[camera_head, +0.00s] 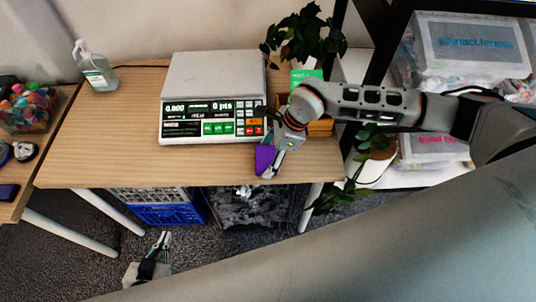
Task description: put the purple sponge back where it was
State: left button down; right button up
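The purple sponge (264,159) is at the front edge of the wooden table, just right of the scale's front corner. My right gripper (270,162) reaches in from the right and points down, with its fingers closed around the sponge. The arm hides part of what lies behind it. I cannot tell whether the sponge touches the table top. My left gripper (163,242) is low at the left, over the carpet in front of the table and away from the sponge. Its fingers are too small to tell whether they are open.
A white scale (213,75) fills the table's middle. A pump bottle (95,68) stands at the back left. A green item (305,76) and orange-yellow items (320,128) are behind my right arm, near a plant (303,35). The table's left front is clear.

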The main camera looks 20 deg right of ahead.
jog(key=shift+r, duration=0.15)
jog(key=v, duration=1.2)
jog(key=shift+b, duration=0.4)
